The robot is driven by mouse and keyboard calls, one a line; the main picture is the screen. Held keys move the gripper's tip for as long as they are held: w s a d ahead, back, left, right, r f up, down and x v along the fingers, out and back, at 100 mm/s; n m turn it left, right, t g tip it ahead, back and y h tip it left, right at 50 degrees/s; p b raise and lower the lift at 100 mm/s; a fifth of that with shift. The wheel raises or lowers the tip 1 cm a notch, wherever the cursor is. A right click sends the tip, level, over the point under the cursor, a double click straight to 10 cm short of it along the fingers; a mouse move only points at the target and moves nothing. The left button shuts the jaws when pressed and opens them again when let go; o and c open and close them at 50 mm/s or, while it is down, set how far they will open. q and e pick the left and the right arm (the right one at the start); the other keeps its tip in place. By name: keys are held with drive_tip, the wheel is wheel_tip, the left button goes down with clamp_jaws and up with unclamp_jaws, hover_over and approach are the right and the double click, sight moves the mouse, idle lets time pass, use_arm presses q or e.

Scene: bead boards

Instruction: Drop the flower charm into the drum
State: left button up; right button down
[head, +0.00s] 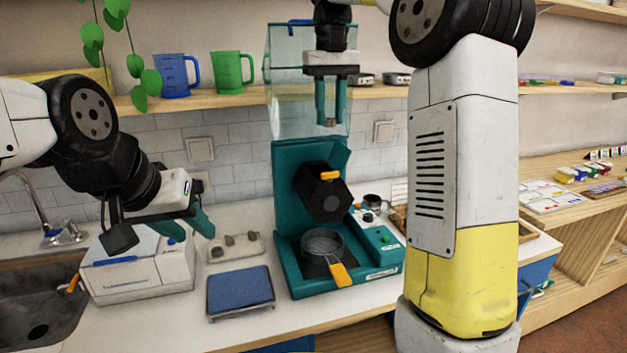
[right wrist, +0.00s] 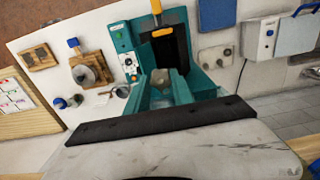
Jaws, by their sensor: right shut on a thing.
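The drum (head: 322,197) is black and many-sided, with an orange tab on its rim, mounted tilted in a teal machine (head: 290,215). It also shows in the right wrist view (right wrist: 172,50). My right gripper (head: 331,118) is above the drum, in front of the clear bin, with its teal fingers pointing down. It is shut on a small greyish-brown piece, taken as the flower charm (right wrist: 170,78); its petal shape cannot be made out. My left gripper (head: 188,227) is open and empty, above the white box at the left.
A pan (head: 322,245) with an orange handle sits under the drum. A clear bin (head: 290,100) stands above the machine. A blue-topped scale (head: 240,288) and a white box (head: 140,272) are on the counter. A shelf with mugs (head: 232,72) runs behind.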

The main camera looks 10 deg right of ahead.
sight(330, 126)
drive_tip(key=shift+f, duration=2.8)
drive_tip(key=c, duration=1)
unclamp_jaws()
wheel_tip(330, 126, up, 7)
drive_tip(key=shift+r, duration=0.4)
drive_tip(key=shift+s, duration=0.1)
